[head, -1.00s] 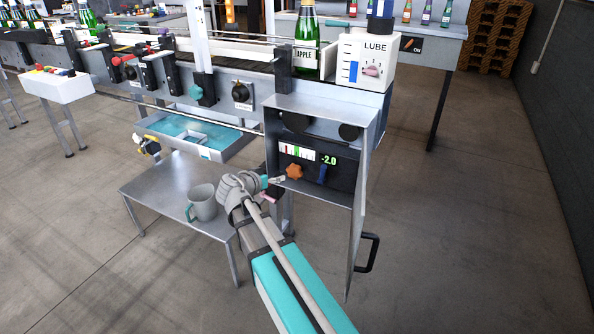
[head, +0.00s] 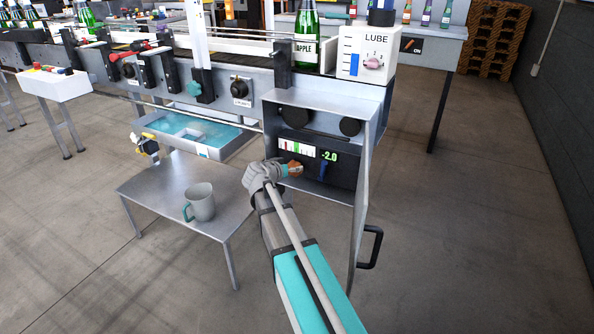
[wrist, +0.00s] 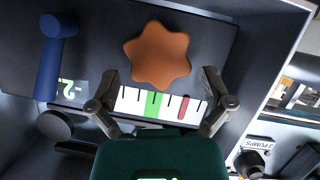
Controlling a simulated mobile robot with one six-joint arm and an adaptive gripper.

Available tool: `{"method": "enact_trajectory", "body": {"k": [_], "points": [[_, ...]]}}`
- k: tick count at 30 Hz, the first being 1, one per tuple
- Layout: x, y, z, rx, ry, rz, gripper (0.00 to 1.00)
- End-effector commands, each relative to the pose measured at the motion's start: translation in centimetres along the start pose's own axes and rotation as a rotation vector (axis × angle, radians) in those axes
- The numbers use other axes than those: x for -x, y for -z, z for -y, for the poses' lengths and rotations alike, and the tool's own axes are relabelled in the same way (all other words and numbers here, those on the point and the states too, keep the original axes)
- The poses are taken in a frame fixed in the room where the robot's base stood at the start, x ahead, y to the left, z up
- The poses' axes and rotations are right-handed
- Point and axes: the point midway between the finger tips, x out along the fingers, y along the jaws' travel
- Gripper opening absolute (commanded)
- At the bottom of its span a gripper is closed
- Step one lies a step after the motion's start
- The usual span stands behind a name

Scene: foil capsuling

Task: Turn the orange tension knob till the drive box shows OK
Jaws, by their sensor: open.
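The orange tension knob (wrist: 158,55) is star-shaped and sits on the dark panel of the open drive box (head: 320,103). In the wrist view my gripper (wrist: 162,82) is open, with a finger to each side of the knob's near edge. No contact with the knob shows. In the head view my gripper (head: 285,170) is at the knob (head: 294,168) and partly covers it. The display (head: 329,156) reads -2.0 in green. A white gauge strip (wrist: 131,101) has a green band and a red marker, which stands apart from the band.
A blue lever (wrist: 48,62) is beside the knob on the panel. The box's open door (head: 362,185) with a black handle stands to the right of my arm. A steel table (head: 160,188) with a grey mug (head: 202,203) is to the left.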

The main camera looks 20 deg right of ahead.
Motion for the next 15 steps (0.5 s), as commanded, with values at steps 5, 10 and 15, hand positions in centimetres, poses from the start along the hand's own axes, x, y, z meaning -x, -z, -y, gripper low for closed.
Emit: {"method": "enact_trajectory", "body": {"k": [5, 10, 15], "points": [[-1.7, -0.1, 0.1, 0.001, 0.0, 0.0, 1.0], [-2.2, 0.0, 0.0, 0.001, 0.001, 0.0, 1.0], [-2.2, 0.0, 0.0, 0.001, 0.001, 0.0, 1.0]]}}
